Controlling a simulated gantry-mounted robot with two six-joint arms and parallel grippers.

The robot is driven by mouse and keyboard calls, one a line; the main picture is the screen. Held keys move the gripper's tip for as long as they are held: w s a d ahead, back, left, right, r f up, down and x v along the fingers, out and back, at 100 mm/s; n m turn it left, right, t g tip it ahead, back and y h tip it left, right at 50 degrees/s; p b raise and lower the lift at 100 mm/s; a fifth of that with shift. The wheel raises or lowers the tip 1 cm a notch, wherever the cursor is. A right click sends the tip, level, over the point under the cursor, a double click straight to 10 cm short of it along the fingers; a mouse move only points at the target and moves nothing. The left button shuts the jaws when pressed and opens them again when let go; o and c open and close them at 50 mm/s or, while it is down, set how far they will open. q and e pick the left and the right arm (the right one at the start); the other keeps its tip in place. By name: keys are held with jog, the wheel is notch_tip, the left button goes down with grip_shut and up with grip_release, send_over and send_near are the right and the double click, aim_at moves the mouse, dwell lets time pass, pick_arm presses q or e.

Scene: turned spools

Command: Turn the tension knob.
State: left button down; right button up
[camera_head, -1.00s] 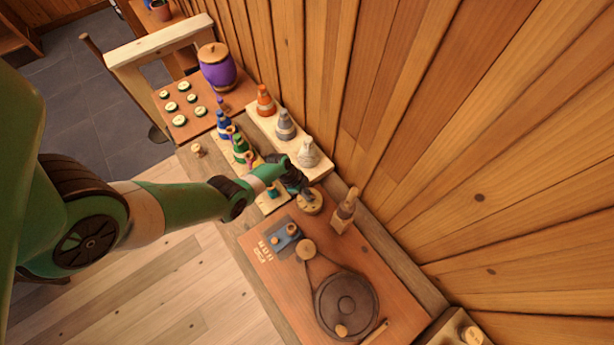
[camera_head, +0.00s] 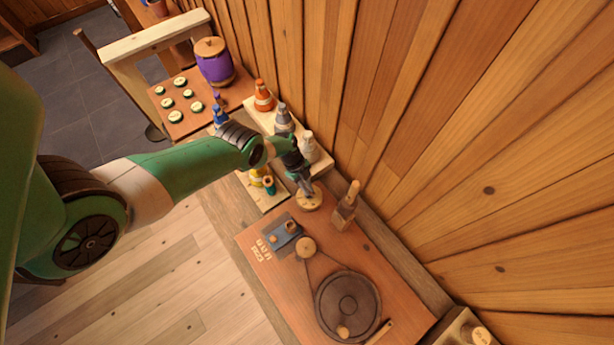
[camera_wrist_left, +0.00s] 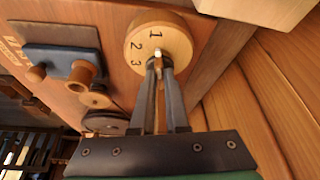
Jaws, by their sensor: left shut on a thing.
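The tension knob (camera_wrist_left: 150,36) is a round wooden dial marked 1, 2 and 3, set on the reddish wooden board (camera_head: 383,262). In the head view the knob (camera_head: 311,201) sits near the board's upper edge. My left gripper (camera_wrist_left: 158,62) is shut on the knob's small light-coloured raised grip at the dial's middle. In the head view my left gripper (camera_head: 306,189) reaches down over the knob and partly covers it. My right gripper is not in view.
A wooden post block (camera_head: 345,207) stands close to the right of the knob. A dark wheel (camera_head: 347,305) and a blue switch block (camera_head: 284,235) are on the same board. Coloured cone spools, including an orange one (camera_head: 263,96), stand behind on racks.

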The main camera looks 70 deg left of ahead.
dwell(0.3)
pick_arm(q)
jog(key=c, duration=0.9)
grip_release()
